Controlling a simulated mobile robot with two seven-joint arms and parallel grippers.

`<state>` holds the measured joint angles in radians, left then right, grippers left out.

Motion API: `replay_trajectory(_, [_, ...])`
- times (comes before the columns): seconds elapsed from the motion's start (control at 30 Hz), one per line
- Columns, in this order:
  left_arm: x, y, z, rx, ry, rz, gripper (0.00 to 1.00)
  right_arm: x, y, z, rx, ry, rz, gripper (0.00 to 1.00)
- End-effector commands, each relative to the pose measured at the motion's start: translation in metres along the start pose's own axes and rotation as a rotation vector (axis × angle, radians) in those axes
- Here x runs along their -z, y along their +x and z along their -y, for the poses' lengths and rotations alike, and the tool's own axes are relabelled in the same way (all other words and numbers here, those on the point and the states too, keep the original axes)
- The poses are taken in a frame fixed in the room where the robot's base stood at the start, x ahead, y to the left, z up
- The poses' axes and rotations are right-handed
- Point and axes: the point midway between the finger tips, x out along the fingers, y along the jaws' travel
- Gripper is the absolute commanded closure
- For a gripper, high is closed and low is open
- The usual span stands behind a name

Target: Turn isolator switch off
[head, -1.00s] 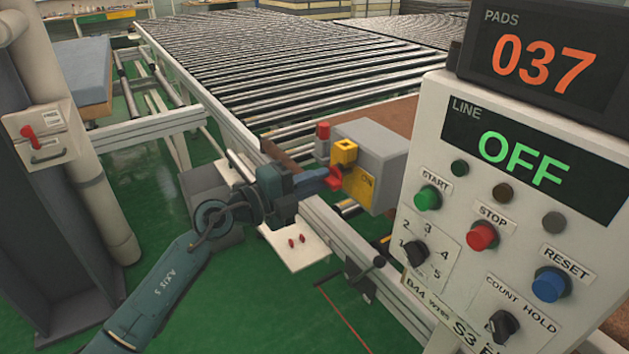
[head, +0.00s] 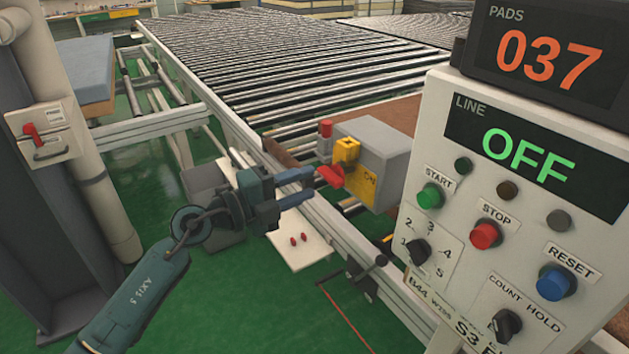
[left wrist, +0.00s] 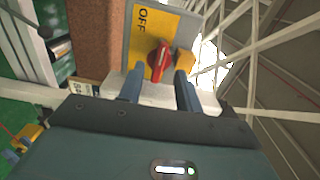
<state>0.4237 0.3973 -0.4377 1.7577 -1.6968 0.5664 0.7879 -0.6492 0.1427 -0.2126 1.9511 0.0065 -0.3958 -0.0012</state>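The isolator switch is a red rotary handle (head: 331,175) on a yellow plate (head: 369,190) on the side of a grey box (head: 375,150) beside the conveyor. A yellow block sits by the handle. The plate reads ON in the head view and OFF at its upper left in the left wrist view. My left gripper (head: 311,184) is open, its fingertips just short of the handle in the head view. In the left wrist view the red handle (left wrist: 158,62) shows between and beyond the two spread fingers (left wrist: 158,88), slightly tilted.
A control panel (head: 460,200) stands close on the right, its line display reading OFF. The roller conveyor (head: 290,70) lies behind, with its metal side rail under my left gripper. Green floor is open below.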

Motion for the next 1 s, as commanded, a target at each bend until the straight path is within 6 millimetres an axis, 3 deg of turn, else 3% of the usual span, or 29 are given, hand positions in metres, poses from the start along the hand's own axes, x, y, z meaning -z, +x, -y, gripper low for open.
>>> replay_trajectory(0.2, [0.0,-0.052,-0.004,-0.006,0.001,0.0,0.65,0.0,0.004,0.0,0.0,0.007,-0.018,0.64])
replay_trajectory(0.4, [0.0,-0.083,-0.003,-0.004,0.0,0.0,0.65,-0.001,0.006,0.002,0.001,0.016,-0.027,0.64])
replay_trajectory(0.6, [0.0,-0.095,-0.001,-0.002,0.0,-0.001,0.65,0.0,0.005,0.003,0.004,0.017,-0.033,0.64])
replay_trajectory(1.0, [0.005,-0.095,-0.006,0.039,-0.06,0.003,0.65,0.0,0.004,0.004,0.006,0.014,-0.032,0.64])
